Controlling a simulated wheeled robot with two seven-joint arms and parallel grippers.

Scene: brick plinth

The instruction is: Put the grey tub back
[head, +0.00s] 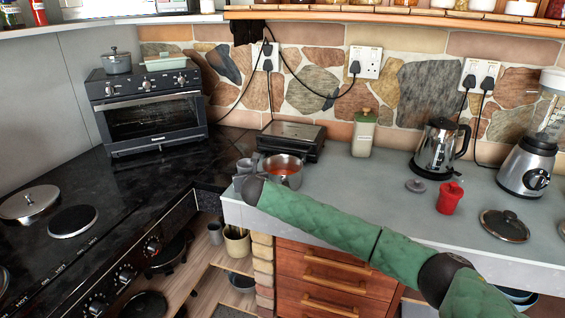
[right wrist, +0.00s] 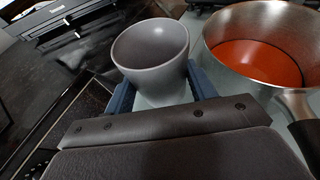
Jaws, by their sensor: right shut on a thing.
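The grey tub (right wrist: 150,45) is upright and looks empty in the right wrist view. My right gripper (right wrist: 162,88) is shut on it, with one blue finger on each side. In the head view the tub (head: 246,165) shows small at the left end of the grey counter, just left of the steel pan, and my green-sleeved right arm partly hides the gripper. I cannot tell whether the tub touches the counter. My left gripper is in neither view.
The steel pan (head: 283,170) of red liquid stands close beside the tub; it also shows in the right wrist view (right wrist: 222,38). A black grill (head: 292,141) is behind. A red pot (head: 450,198), kettle (head: 440,150) and glass lid (head: 504,226) stand farther right. The black hob (head: 115,210) is left.

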